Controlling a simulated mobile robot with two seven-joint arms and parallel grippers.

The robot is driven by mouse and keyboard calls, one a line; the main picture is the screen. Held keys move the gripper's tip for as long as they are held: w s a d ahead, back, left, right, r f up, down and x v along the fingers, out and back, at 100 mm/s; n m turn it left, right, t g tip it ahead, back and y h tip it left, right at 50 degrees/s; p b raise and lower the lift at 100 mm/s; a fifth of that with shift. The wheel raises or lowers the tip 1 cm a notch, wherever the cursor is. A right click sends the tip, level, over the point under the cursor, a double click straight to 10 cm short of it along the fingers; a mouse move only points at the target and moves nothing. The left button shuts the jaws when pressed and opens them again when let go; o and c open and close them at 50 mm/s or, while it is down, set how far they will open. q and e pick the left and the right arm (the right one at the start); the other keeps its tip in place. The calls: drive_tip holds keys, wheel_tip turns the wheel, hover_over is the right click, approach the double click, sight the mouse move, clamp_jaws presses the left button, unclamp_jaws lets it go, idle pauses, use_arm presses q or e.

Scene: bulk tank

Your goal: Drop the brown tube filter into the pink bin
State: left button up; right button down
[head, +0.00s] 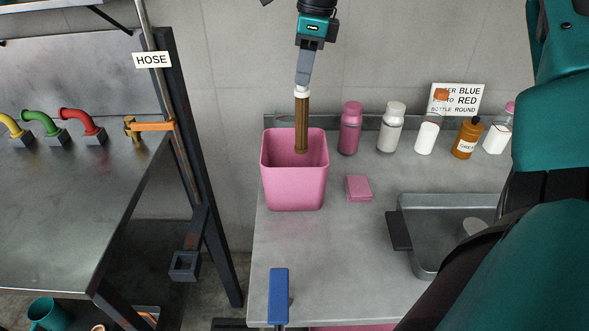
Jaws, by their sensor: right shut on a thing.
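The brown tube filter (302,123) hangs upright, with a white cap at its top end. My right gripper (302,84) is shut on it near that cap. The pink bin (293,189) stands open-topped at the left end of the grey counter. The lower end of the tube shows against the inside of the bin, over or within its opening; how deep it reaches is hard to tell. My left gripper is not in view.
Several bottles (391,128) stand along the back of the counter (335,250). A pink sponge-like block (358,188) lies right of the bin. A metal sink (426,229) is further right. A blue object (278,293) is at the front left edge.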

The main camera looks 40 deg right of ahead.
sight(305, 90)
drive_tip(key=shift+f+b, duration=1.05)
drive_tip(key=shift+f, duration=1.7)
drive_tip(key=c, duration=0.9)
unclamp_jaws()
drive_tip(key=shift+c, duration=0.2)
wheel_tip(305, 90, up, 13)
drive_tip(key=s+d, duration=0.1)
drive_tip(key=shift+s+d, duration=0.2)
drive_tip(key=shift+f, duration=0.1)
drive_tip(key=shift+s+a, duration=0.1)
